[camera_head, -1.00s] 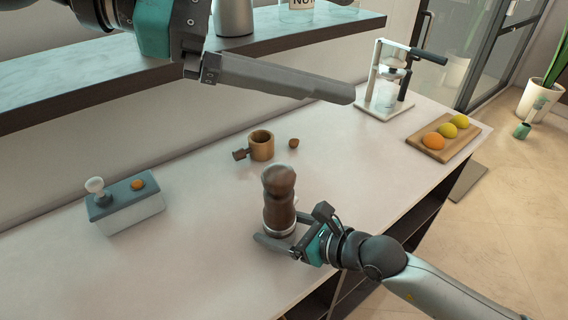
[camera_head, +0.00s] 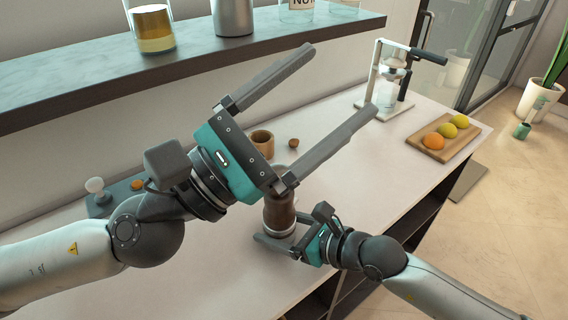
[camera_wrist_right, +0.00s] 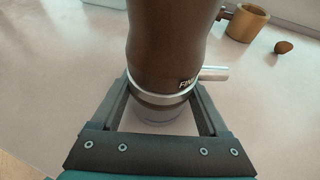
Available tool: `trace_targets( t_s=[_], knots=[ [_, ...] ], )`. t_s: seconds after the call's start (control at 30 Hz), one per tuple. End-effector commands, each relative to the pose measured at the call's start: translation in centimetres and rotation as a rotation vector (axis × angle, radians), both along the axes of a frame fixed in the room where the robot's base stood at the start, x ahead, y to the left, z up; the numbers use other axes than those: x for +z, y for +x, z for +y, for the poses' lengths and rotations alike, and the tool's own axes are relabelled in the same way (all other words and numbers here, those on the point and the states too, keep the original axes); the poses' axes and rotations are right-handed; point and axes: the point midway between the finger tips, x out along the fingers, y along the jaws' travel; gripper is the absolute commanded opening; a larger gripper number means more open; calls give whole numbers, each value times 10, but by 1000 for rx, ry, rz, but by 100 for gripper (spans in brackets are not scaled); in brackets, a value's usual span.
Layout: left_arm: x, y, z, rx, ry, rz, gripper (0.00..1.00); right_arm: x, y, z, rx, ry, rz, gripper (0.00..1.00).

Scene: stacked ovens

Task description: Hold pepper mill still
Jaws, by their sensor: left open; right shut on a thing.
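The brown pepper mill (camera_head: 279,214) stands upright on the white counter in the head view. My right gripper (camera_head: 281,240) is shut around the mill's lower part. In the right wrist view, the mill's brown body (camera_wrist_right: 170,45) rises between the two fingers, with a silver ring near its base. My left gripper (camera_head: 342,78) is wide open and empty, held in the air above the counter, with its fingers pointing up and right.
A wooden cup with a handle (camera_head: 262,143) and a small brown nut-like thing (camera_head: 293,143) lie behind the mill. A grey-blue box (camera_head: 104,203) is partly hidden by my left arm. A press (camera_head: 392,75) and a fruit board (camera_head: 427,150) stand at the right. A shelf (camera_head: 180,70) runs above.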

Motion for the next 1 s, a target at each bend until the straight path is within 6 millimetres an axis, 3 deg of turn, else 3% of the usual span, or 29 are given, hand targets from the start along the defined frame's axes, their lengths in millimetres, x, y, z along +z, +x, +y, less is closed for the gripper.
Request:
trace_targets(
  t_s=[0.3, 0.6, 0.8, 1.0],
  knots=[
    [-75, 10, 26, 274, -99, 265, 98, 0, 0, 0, 0, 0, 0, 0],
    [-151, -2, 56, 533, -75, 512, 98, 0, 0, 0, 0, 0, 0, 0],
    [-179, -12, 67, 621, -43, 598, 98, 0, 0, 0, 0, 0, 0, 0],
    [-184, -7, 67, 642, -34, 613, 98, 0, 0, 0, 0, 0, 0, 0]
  ],
)
